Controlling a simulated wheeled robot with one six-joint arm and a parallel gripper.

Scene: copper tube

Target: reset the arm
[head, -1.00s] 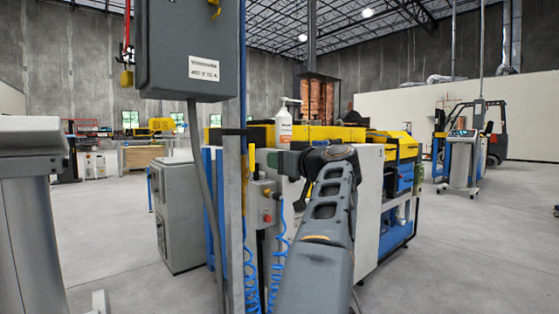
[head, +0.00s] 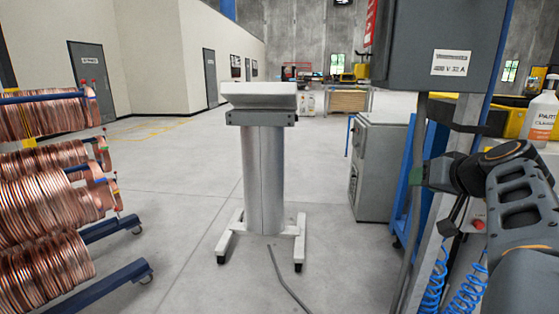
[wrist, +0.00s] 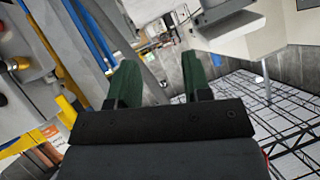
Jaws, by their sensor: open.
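My gripper (wrist: 157,84) is open and empty in the wrist view, its two green fingers apart with nothing between them. In the head view my arm reaches in from the right edge, folded at the elbow. My gripper there is mostly hidden by the arm, with a bit of green showing by the grey post. The wrist view is tilted, with the ceiling grid at its lower right.
A console on a wheeled stand (head: 262,160) stands ahead on open floor. Racks of copper coils (head: 45,205) are at the left. A grey electrical box (head: 440,45) on a post and a spray bottle (head: 541,112) are close to my arm. A grey cabinet (head: 378,165) stands behind.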

